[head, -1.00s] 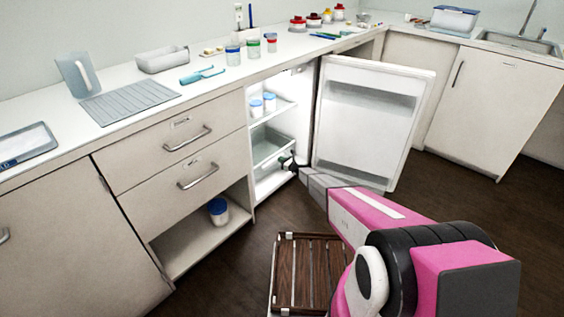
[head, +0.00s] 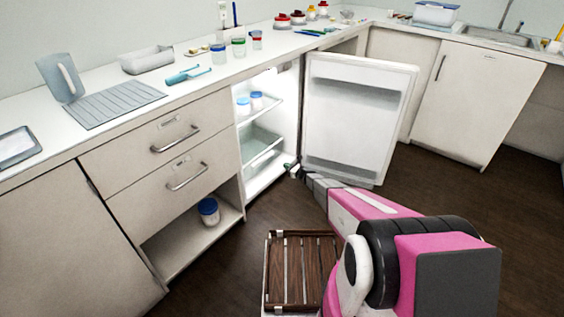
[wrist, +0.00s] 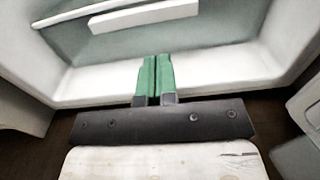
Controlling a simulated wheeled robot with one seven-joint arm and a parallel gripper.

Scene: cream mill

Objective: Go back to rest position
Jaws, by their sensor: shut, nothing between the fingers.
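My gripper (wrist: 155,78) shows in the wrist view with its two green fingertips together and nothing between them. In the head view my gripper (head: 292,170) is small, at the end of my pink arm, in front of the open fridge. The fridge (head: 268,180) has a lit white interior, and its door (head: 352,120) stands wide open to the right of my gripper. Two blue-lidded jars (head: 250,103) stand on the upper shelf. The wrist view looks toward a white-edged compartment with a shelf or bin edge (wrist: 145,15).
A slatted wooden rack (head: 302,270) is at the bottom middle, beside my arm. Drawers (head: 165,150) are left of the fridge, with a blue-lidded jar (head: 208,210) in the open cubby below. The counter (head: 200,95) holds several jars and tools. Dark floor (head: 460,210) is clear at right.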

